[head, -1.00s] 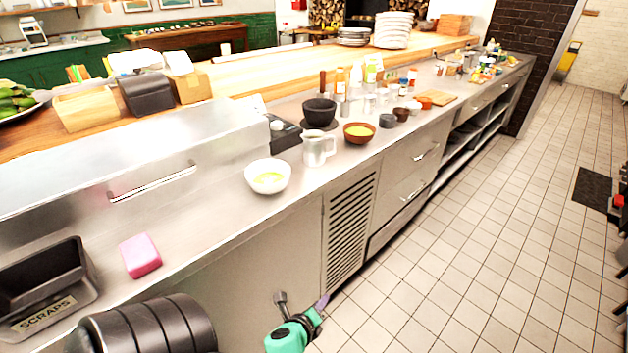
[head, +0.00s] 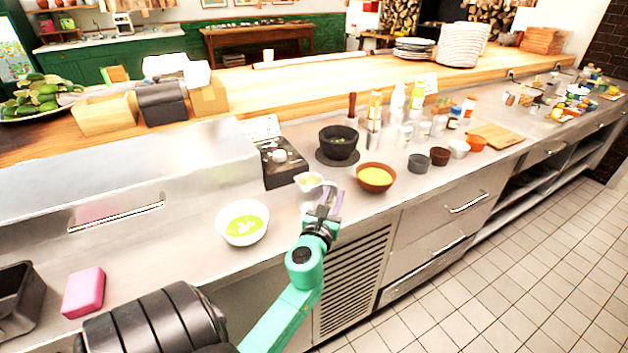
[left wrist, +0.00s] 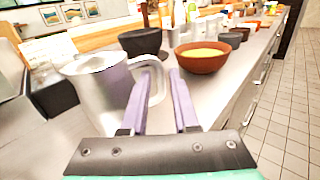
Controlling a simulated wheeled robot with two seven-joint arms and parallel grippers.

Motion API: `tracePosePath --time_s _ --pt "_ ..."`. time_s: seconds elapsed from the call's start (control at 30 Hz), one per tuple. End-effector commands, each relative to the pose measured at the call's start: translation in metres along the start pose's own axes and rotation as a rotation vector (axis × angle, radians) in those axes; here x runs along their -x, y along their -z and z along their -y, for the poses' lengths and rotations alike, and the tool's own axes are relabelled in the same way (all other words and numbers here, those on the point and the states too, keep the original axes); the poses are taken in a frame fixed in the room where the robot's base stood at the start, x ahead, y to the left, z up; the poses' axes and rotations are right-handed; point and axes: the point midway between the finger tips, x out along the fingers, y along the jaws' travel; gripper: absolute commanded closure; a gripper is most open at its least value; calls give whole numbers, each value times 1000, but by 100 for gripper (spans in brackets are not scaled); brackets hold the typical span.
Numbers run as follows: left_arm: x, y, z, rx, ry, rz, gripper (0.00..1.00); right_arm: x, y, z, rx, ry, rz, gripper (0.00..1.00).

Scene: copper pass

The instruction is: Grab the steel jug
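The steel jug (head: 309,181) stands upright on the steel counter, partly hidden behind my left gripper in the head view. In the left wrist view the jug (left wrist: 98,92) fills the left side, with its handle (left wrist: 158,82) toward the right. My left gripper (head: 329,196) is at the handle. Its two purple fingers (left wrist: 162,88) are apart, and the outer part of the handle shows between them. I cannot tell whether either finger touches it. My right gripper is not in view.
A white bowl (head: 242,238) stands left of the jug, and a brown bowl (head: 375,187) with yellow contents to its right. A dark mortar (head: 338,152) and a scale (head: 280,172) are behind. A pink block (head: 84,293) lies at the left.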

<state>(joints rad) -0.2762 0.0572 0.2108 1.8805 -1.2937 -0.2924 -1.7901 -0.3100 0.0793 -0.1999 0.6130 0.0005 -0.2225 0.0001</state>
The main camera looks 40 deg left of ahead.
Motion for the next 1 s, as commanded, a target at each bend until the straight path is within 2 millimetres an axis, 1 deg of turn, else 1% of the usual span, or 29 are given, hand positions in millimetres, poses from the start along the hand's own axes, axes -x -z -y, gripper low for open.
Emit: tracePosePath --time_s 0.03,0.1,0.2,0.3,0.33,0.4,1.0 --pt "-10 -2 0 -1 -2 2 72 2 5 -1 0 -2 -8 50" --pt "-18 -2 0 -1 -1 2 72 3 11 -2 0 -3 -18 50" --pt "-21 0 0 -1 0 0 72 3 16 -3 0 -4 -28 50" --pt "-20 0 0 -1 0 0 72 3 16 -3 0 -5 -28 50" --pt "-20 0 0 -1 0 0 75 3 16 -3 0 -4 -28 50" --pt "-20 0 0 0 0 0 100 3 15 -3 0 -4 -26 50" --pt "-20 1 0 0 0 -1 100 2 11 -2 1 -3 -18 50"
